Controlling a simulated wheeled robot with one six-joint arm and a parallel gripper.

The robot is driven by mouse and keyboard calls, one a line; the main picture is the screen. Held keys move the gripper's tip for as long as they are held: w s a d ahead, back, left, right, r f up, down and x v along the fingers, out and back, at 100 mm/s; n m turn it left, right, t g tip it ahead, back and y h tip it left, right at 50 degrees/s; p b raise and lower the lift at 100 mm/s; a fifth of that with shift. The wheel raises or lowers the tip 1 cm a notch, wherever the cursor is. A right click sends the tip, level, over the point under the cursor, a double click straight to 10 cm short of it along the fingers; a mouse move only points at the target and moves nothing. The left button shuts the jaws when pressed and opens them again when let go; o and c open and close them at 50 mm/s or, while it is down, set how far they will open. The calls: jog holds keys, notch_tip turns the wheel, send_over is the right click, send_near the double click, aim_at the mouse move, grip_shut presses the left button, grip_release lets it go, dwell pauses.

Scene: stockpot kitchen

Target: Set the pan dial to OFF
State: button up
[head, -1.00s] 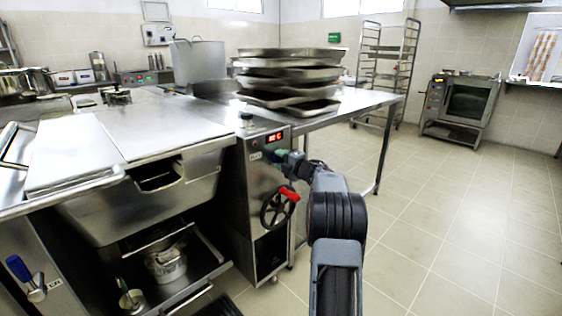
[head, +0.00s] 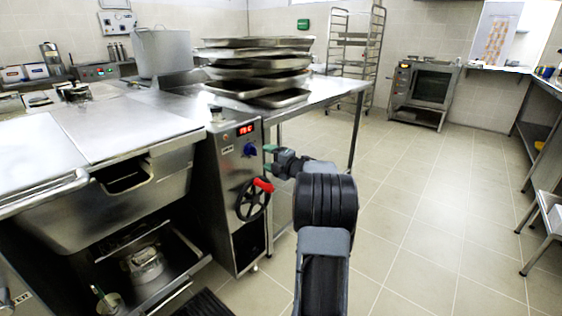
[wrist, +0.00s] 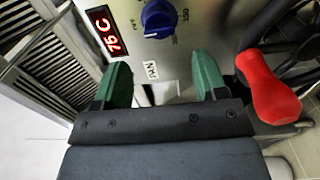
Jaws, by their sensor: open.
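The pan dial is a blue knob (head: 250,149) on the steel front panel of the pan unit, below a red lit display (head: 245,129). In the wrist view the dial (wrist: 159,18) is at the top centre, its pointer direction hard to tell, with scale marks around it and a PAN label (wrist: 151,72) below. My gripper (wrist: 162,72) has two green fingers, spread apart and empty, on the near side of the dial and not touching it. In the head view my gripper (head: 268,158) is just right of the dial.
A black handwheel with a red handle (head: 263,185) is below the dial; the red handle (wrist: 268,87) is close to the right finger in the wrist view. Stacked trays (head: 258,68) stand on the table behind. Open tiled floor (head: 430,200) lies to the right.

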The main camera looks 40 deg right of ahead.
jog(key=s+d, duration=0.1)
jog(key=s, duration=0.5)
jog(key=shift+p, duration=0.45)
jog(key=a+r+m+g+h+p, duration=0.2)
jog(key=a+r+m+h+p, duration=0.3)
jog(key=r+p, duration=0.45)
jog(key=a+r+m+g+h+p, duration=0.2)
jog(key=a+r+m+h+p, duration=0.1)
jog(key=a+r+m+p, duration=0.7)
jog(key=s+a+r+m+g+y+p, duration=0.2)
jog(key=s+a+g+p, duration=0.3)
jog(key=s+a, duration=0.4)
jog(key=s+a+r+m+g+y+p, duration=0.3)
jog(key=s+a+g+p, duration=0.2)
jog(key=s+a+p, duration=0.3)
jog(key=s+a, duration=0.1)
jog(key=s, duration=0.3)
jog(key=shift+a+r, duration=0.3)
jog(key=shift+r, duration=0.05)
jog(key=shift+c, duration=0.4)
